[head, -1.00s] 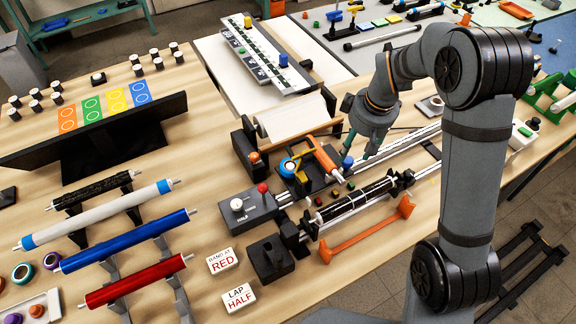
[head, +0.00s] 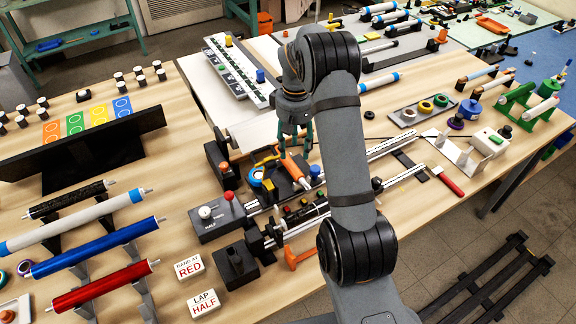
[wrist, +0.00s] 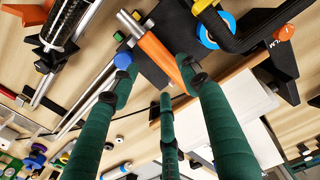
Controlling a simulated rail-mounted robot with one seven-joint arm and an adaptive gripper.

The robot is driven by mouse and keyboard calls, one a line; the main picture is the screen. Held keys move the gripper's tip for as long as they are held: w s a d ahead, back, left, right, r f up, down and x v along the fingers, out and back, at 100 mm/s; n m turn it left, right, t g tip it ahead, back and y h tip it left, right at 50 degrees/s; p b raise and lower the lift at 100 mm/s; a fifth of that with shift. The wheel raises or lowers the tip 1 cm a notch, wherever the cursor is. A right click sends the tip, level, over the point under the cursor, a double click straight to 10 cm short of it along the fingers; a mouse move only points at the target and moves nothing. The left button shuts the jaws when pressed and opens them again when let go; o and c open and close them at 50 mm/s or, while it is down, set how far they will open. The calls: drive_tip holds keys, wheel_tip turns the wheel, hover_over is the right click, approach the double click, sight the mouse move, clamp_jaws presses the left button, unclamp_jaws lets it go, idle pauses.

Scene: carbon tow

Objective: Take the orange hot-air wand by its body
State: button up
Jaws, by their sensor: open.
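The orange hot-air wand (head: 292,166) lies tilted on a small black stand among the bench fixtures. In the wrist view the orange body (wrist: 158,60) shows with a metal tube at its upper-left end. My gripper (head: 296,138) is open and empty, with green fingers pointing down just behind and above the wand. In the wrist view the fingertips of my gripper (wrist: 156,68) spread on both sides of the orange body, with a third finger below its lower end. I cannot tell whether any finger touches it.
A blue knob (head: 315,170) stands close right of the wand; in the wrist view it overlaps the left fingertip. A blue tape ring (head: 257,176) with a yellow part is left of it. Metal rails (head: 392,144) run to the right. My arm hides part of the bench.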

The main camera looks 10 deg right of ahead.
sight(294, 164)
drive_tip(key=shift+w+f+p, duration=0.1)
drive_tip(key=shift+f+p, duration=1.25)
drive_tip(key=shift+f, duration=2.25)
drive_tip(key=shift+c, duration=0.4)
drive_tip(key=c, duration=1)
drive_tip(key=shift+r, duration=0.1)
